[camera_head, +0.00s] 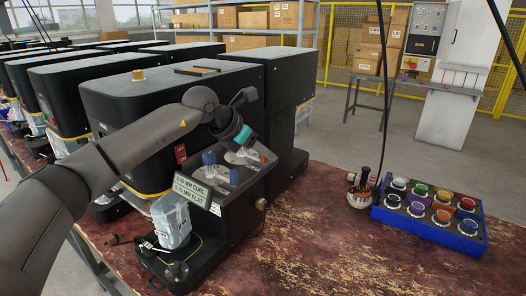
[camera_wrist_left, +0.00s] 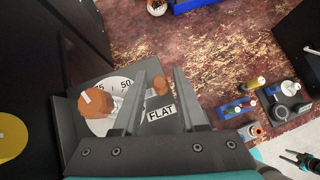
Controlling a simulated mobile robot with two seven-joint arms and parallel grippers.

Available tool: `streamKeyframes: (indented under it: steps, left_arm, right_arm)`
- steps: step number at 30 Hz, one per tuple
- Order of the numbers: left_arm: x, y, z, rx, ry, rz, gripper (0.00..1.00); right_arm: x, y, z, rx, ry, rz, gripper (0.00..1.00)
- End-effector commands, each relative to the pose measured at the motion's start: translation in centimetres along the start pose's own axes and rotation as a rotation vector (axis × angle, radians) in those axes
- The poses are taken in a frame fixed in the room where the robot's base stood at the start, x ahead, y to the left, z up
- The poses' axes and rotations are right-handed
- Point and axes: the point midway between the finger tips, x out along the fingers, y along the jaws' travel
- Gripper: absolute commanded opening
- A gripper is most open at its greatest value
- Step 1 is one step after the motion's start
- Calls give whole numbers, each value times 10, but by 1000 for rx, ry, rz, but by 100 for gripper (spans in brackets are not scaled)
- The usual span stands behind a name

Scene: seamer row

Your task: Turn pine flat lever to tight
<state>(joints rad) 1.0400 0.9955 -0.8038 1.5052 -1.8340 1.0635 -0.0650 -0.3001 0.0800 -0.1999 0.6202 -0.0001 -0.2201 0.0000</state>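The nearest black machine has a slanted control console (camera_head: 228,196) with white dials, blue knobs and a brown-orange knob (camera_head: 262,158). My left gripper (camera_head: 238,145) is over this console. In the left wrist view, my left gripper (camera_wrist_left: 163,75) is open, with its fingers over a console labelled FLAT (camera_wrist_left: 161,112). One orange knob (camera_wrist_left: 160,87) shows between the fingers, near the tips; contact cannot be told. A larger orange knob (camera_wrist_left: 95,102) sits left of the fingers on a white dial (camera_wrist_left: 118,82) marked 75 and 50. The fingers hide part of the lever and dial.
More black machines (camera_head: 85,90) stand behind left.

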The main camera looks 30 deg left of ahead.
Motion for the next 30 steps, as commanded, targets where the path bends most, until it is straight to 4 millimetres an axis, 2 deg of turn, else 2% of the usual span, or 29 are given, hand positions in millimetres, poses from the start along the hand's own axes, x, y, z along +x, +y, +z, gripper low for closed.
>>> streamKeyframes:
  steps: [3,10,14,17,24,30]
  left_arm:
    - [0,0,0,0,0,0,53]
    - [-1,0,0,0,0,0,53]
    - [-10,1,0,-1,-1,3,53]
    - [-26,1,0,1,-2,4,53]
    - [-83,1,-1,2,-1,6,53]
    - [-125,1,0,1,-1,3,53]
  right_arm:
    - [0,0,0,0,0,0,50]
    - [0,0,0,0,0,0,50]
    - [1,0,0,0,0,0,50]
    - [4,0,0,0,0,0,50]
    - [10,0,1,0,0,0,50]
    - [13,0,1,0,0,0,50]
